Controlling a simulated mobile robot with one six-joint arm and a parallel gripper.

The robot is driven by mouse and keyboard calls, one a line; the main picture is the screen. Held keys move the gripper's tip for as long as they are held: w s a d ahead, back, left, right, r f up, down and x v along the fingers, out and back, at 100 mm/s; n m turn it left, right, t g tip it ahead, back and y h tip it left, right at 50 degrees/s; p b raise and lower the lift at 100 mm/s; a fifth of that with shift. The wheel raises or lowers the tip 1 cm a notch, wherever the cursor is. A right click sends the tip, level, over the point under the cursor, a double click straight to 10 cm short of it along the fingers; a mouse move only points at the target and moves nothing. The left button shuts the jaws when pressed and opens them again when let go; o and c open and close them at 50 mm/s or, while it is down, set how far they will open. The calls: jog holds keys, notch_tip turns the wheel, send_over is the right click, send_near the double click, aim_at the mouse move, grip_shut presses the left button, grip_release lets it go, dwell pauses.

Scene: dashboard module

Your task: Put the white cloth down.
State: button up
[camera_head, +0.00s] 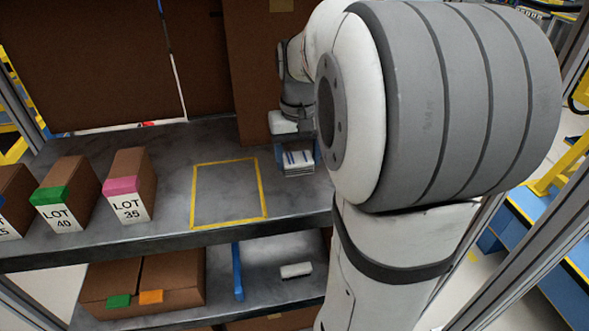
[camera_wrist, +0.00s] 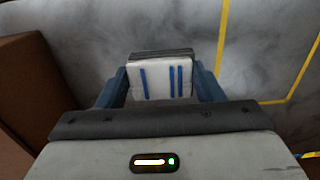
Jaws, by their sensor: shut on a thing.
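The white cloth (camera_head: 298,163) is a small folded pad with blue stripes. It also shows in the wrist view (camera_wrist: 160,85) between two blue fingers. My gripper (camera_wrist: 160,74) is shut on it, one finger at each side. In the head view my gripper (camera_head: 296,151) is over the upper shelf, to the right of a yellow taped rectangle (camera_head: 262,190), and the cloth is outside that outline. I cannot tell whether the cloth touches the shelf. A dark edge shows at the cloth's far side in the wrist view.
The taped rectangle on the grey upper shelf (camera_head: 170,215) is empty. Boxes with green (camera_head: 68,190) and pink (camera_head: 132,180) labels stand to its left. A tall brown box (camera_head: 262,70) stands behind. The lower shelf holds brown boxes (camera_head: 170,280), a blue divider (camera_head: 238,272) and a small white item (camera_head: 296,270).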

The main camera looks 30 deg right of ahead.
aim_at(298, 160)
jog(key=shift+f, duration=1.75)
jog(key=shift+f, duration=0.15)
jog(key=o, duration=1.1)
jog(key=shift+c, duration=0.2)
